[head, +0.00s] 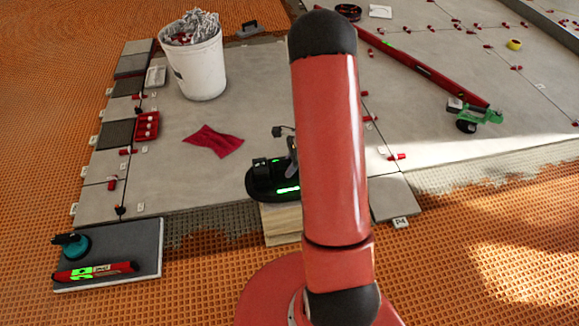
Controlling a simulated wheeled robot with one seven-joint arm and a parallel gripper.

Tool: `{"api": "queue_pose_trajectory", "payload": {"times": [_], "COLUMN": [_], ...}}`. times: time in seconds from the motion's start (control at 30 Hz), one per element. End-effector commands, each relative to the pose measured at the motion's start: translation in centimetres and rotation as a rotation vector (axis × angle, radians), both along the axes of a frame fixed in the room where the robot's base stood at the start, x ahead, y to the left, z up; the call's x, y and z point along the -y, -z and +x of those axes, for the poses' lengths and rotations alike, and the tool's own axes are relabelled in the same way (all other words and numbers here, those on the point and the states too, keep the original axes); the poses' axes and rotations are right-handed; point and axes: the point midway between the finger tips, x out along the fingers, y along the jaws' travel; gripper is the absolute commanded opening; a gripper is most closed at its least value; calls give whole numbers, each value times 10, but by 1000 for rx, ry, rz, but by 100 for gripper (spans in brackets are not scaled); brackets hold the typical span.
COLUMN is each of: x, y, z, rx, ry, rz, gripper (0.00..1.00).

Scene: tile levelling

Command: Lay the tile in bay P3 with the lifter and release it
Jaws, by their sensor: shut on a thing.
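The lifter (262,188), a black device with green lights, shows left of my red arm. A grey metal part of my gripper (292,152) shows at the lifter's upper right; my arm hides the rest. My gripper is shut on the lifter. A pale wood-toned piece (281,226) shows below the lifter at the slab's front edge; I cannot tell whether it is the tile or touches the lifter. No P3 label is readable. A tag that seems to read P4 (400,222) lies right of my arm, by a grey tile (393,200).
A white bucket (200,65) stands at the back left, with a red cloth (214,140) and a red tray (147,126) nearby. A grey board (145,250) bears a red level (95,271) at front left. A long red level (425,72) and a green tool (480,114) lie right.

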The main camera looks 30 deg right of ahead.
Motion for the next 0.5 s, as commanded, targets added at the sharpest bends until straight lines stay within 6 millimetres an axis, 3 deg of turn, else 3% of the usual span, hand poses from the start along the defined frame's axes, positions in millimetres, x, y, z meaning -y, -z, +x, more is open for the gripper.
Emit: {"api": "queue_pose_trajectory", "payload": {"times": [0.5], "x": [0], "y": [-29], "z": [1], "rx": [3], "ry": [0], "rz": [0], "gripper": [0]}}
